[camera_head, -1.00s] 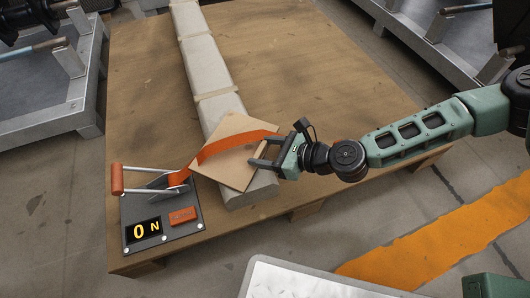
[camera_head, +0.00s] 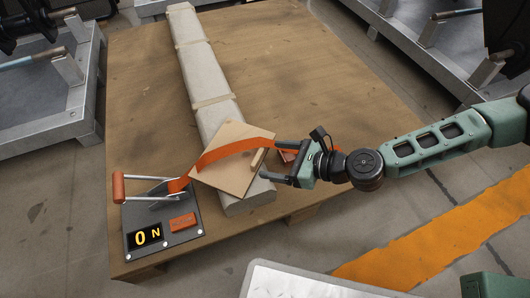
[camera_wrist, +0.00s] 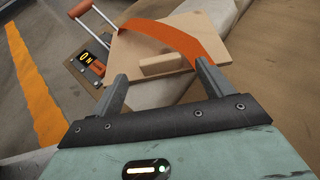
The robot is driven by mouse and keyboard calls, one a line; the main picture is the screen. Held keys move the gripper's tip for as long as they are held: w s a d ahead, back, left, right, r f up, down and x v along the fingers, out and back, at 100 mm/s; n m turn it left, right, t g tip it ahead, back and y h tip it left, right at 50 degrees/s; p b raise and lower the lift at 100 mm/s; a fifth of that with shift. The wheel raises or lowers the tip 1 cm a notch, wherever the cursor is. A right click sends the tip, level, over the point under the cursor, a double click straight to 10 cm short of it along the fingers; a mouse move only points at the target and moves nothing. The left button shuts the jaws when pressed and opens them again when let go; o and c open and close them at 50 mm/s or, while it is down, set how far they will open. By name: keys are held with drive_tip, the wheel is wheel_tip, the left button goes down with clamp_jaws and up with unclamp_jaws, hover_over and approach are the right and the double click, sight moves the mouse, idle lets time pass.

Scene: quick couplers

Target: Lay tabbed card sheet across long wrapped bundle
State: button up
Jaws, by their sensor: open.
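The card sheet (camera_head: 226,172) is a tan square with a raised tab (camera_head: 258,159) on its right side. It lies across the near end of the long grey wrapped bundle (camera_head: 203,75), turned at an angle to it. An orange strap (camera_head: 222,148) passes over the sheet. My gripper (camera_head: 273,160) is open and empty just right of the sheet, its fingers apart from the tab. In the wrist view the sheet (camera_wrist: 130,50) and its tab (camera_wrist: 164,63) show ahead of the open fingers (camera_wrist: 160,82).
A tensioner (camera_head: 160,222) with an orange-handled lever and a display reading 0 N sits left of the bundle's near end. The wooden table (camera_head: 320,90) is clear right of the bundle. Metal racks (camera_head: 50,90) stand at left and upper right.

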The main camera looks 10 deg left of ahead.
drive_tip(key=s+d+r+n+g+h+p, duration=0.1)
drive_tip(key=s+d+r+n+g+h, duration=0.2)
drive_tip(key=d+n, duration=0.5)
drive_tip(key=s+d+r+n+g+h+p, duration=0.1)
drive_tip(key=s+d+r+n+g+h, duration=0.1)
drive_tip(key=s+d+r+n+h, duration=0.45)
drive_tip(key=s+d+r+n+t+h, duration=0.1)
drive_tip(key=s+d+r+n, duration=0.1)
drive_tip(key=r+n, duration=0.4)
drive_tip(key=s+d+r+n+t+h, duration=0.1)
drive_tip(key=s+d+r+n+h, duration=0.1)
drive_tip(key=d+r+n, duration=0.2)
wheel_tip(320, 180, up, 7)
drive_tip(key=n, duration=0.3)
drive_tip(key=shift+s+d+t, duration=0.15)
drive_tip(key=shift+t, duration=0.25)
drive_tip(key=shift+r, duration=0.1)
